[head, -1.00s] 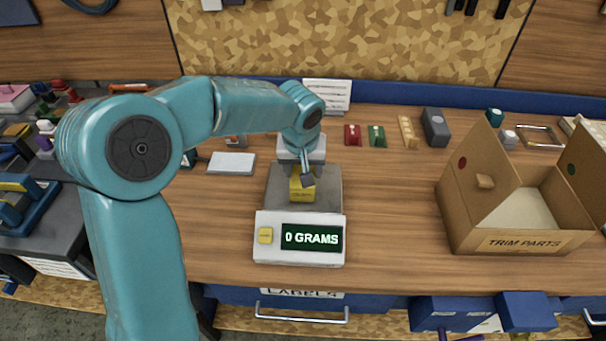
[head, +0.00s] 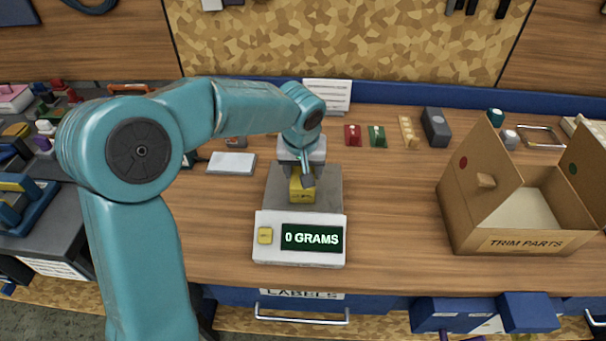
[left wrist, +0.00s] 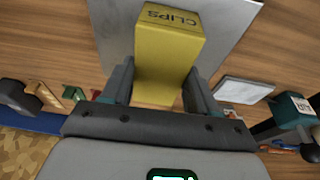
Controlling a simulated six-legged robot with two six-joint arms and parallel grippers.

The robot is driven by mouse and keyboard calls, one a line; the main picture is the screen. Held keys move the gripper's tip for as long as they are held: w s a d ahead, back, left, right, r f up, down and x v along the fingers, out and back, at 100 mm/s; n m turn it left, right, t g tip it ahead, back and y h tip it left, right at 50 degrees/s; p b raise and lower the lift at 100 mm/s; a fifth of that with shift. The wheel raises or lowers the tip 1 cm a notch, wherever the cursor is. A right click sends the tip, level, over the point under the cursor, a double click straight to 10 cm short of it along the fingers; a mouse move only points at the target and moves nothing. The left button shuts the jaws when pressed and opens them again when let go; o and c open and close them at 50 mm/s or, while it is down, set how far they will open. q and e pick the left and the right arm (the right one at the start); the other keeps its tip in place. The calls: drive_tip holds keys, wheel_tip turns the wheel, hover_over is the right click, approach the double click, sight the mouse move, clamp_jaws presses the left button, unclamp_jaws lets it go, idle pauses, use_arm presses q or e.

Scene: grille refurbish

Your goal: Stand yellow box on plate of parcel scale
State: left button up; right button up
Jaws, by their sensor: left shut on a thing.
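The yellow box (head: 301,191), marked CLIPS in the left wrist view (left wrist: 168,50), is between the fingers of my left gripper (head: 302,180). The gripper is shut on it, and both fingers also show in the left wrist view (left wrist: 160,88). The box is over the grey plate (head: 324,196) of the parcel scale (head: 268,255); I cannot tell whether its bottom touches the plate. The scale's display (head: 312,238) reads 0 GRAMS. The gripper hides part of the box and the plate's back. My right gripper is not in view.
An open cardboard box (head: 515,242) marked TRIM PARTS stands at the right. Red (head: 353,135) and green (head: 376,136) pieces and a grey block (head: 435,127) lie behind the scale. A white flat pad (head: 231,163) lies left of it. Bench between scale and carton is clear.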

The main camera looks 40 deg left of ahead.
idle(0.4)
use_arm(q)
drive_tip(key=o, duration=1.7)
drive_tip(key=shift+f, duration=0.1)
drive_tip(key=shift+p+v, duration=1.9)
drive_tip(key=shift+v, duration=1.65)
drive_tip(key=shift+s, duration=0.1)
